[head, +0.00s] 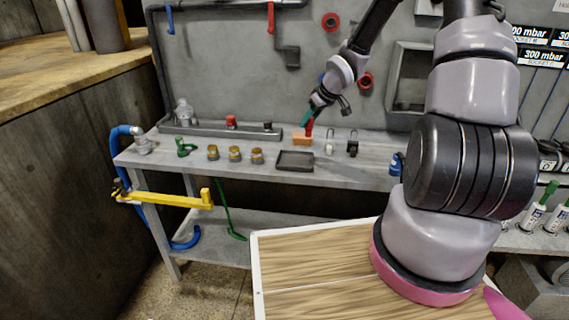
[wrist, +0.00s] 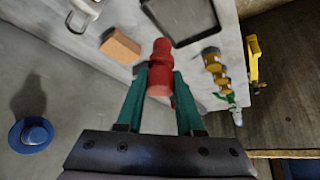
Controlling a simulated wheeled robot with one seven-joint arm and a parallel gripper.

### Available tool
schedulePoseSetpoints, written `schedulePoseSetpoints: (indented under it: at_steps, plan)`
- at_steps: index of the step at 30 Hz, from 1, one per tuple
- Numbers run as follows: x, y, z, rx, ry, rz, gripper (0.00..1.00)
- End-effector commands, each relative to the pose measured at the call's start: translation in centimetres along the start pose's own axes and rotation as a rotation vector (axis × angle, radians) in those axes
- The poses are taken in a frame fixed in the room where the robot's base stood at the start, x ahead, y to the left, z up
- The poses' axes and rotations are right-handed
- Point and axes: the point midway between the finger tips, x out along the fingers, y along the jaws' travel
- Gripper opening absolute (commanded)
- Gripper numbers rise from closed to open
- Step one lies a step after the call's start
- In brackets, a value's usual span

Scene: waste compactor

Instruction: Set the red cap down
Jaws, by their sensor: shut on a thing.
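My gripper (head: 307,117) is above the back part of the grey workbench (head: 374,176). Its green fingers (wrist: 159,84) are shut on the red cap (wrist: 161,58), one on either side, in the wrist view. The cap has a wider body and a narrower stepped end pointing away from my wrist. In the head view the red cap (head: 310,129) shows small at the fingertips, close to an orange block (head: 302,140). I cannot tell whether the cap touches the bench or the block.
A dark shallow tray (head: 295,161) lies in front of the block, with several brass fittings (head: 234,154) to its left. Small clamp-like pieces (head: 352,147) stand to the right. The grey back wall carries red round parts (head: 331,22). Free bench shows right of the tray.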

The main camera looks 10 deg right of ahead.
Motion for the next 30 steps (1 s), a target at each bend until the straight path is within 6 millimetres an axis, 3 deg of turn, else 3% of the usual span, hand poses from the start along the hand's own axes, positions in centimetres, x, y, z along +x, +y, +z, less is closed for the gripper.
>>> schedulePoseSetpoints:
  at_steps: [3, 8, 24, 30]
  plan:
    - [0.4, -1.8, -0.7, -0.054, 0.001, -0.036, 0.0]
    - [1.4, -3.0, -0.5, -0.085, -0.002, -0.057, 0.0]
    - [7.9, -3.0, 3.7, -0.086, -0.003, -0.057, 0.0]
    - [9.0, -2.9, 4.4, -0.085, -0.001, -0.055, 0.0]
